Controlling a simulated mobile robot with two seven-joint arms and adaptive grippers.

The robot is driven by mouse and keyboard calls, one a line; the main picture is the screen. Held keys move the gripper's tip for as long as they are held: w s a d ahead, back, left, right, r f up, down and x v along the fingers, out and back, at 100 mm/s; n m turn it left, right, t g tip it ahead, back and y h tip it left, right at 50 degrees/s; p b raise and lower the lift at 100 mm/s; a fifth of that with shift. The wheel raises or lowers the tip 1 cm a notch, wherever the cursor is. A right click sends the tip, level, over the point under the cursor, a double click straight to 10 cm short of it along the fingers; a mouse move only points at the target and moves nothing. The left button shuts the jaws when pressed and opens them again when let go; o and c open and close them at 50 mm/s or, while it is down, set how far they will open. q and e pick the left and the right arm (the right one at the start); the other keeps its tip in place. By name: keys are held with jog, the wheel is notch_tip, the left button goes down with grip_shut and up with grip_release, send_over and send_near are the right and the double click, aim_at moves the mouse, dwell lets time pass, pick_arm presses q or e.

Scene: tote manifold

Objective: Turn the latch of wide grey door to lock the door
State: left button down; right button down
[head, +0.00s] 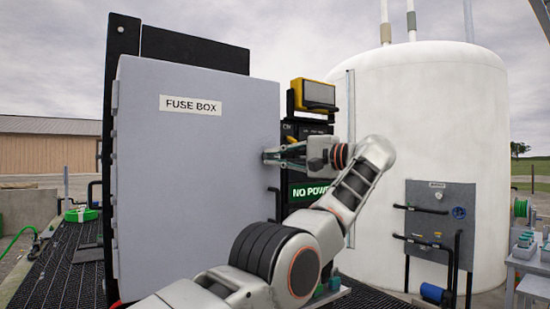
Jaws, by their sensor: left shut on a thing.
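The wide grey door (200,190) carries a "FUSE BOX" label (191,105) and faces me, looking closed or nearly closed. My left gripper (268,156) is at the door's right edge, around mid-height, with its fingers shut on a small latch there. The latch is mostly hidden by the fingers, so I cannot tell how far it is turned. A dark bar handle sticks out at the door's right edge lower down, near my arm. My left arm crosses in front of the door's lower right. My right gripper is not in view.
Right of the door is a dark panel with a yellow-framed unit (313,95) and a green "NO POWER" sign (309,192). A large white tank (430,110) stands behind, with a grey valve panel (425,207).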

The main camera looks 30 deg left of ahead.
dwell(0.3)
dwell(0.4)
pick_arm(q)
jog(key=c, duration=2.1)
grip_release()
